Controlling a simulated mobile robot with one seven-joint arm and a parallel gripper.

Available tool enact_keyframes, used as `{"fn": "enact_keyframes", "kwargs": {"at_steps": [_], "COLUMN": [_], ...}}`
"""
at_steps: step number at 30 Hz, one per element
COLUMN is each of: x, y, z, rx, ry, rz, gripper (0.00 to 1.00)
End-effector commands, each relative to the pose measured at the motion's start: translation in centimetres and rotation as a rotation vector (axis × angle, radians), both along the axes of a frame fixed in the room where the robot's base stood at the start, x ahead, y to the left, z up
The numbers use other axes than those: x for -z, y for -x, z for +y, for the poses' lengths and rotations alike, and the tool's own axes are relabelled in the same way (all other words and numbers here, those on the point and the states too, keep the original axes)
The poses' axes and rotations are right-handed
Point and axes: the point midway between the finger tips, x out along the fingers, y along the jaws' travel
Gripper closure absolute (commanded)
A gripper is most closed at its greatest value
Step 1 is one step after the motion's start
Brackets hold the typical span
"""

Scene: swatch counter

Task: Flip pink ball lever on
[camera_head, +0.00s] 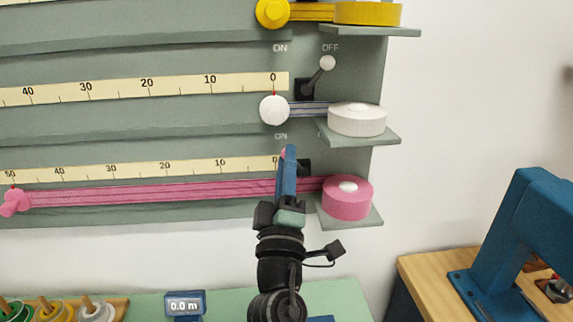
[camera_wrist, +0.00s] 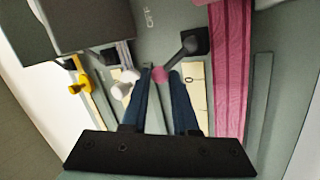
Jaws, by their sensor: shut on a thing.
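The pink ball lever has a black base (camera_head: 304,168) on the lowest grey-green panel row, under an ON label. Its pink ball (camera_head: 284,154) is mostly hidden behind my gripper (camera_head: 289,152) in the head view and lies left of the base, on the ON side. In the wrist view the pink ball (camera_wrist: 160,74) sits between the fingertips of my gripper (camera_wrist: 161,76), which is shut on it. The dark lever stem (camera_wrist: 182,52) runs from the ball to its black base (camera_wrist: 195,41).
A pink roll (camera_head: 347,198) and its stretched pink ribbon (camera_head: 160,190) lie close beside the lever. Above are a white-ball lever (camera_head: 327,63), a white knob (camera_head: 274,109) and a white roll (camera_head: 357,119) on a shelf. A blue machine (camera_head: 520,235) stands at right.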

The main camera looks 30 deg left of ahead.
Motion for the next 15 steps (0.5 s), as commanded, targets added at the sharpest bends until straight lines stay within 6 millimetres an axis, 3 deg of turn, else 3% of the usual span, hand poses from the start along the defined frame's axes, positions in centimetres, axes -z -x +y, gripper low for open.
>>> {"fn": "enact_keyframes", "kwargs": {"at_steps": [1, 6, 15], "x": [0.19, 0.13, 0.11], "y": [0.02, 0.02, 0.09], "z": [0.07, 0.07, 0.0], "rx": [-0.001, -0.001, -0.001], "ry": [0.001, 0.0, 0.0], "rz": [0.003, 0.002, 0.001], "gripper": [0.69, 0.42, 0.42]}}
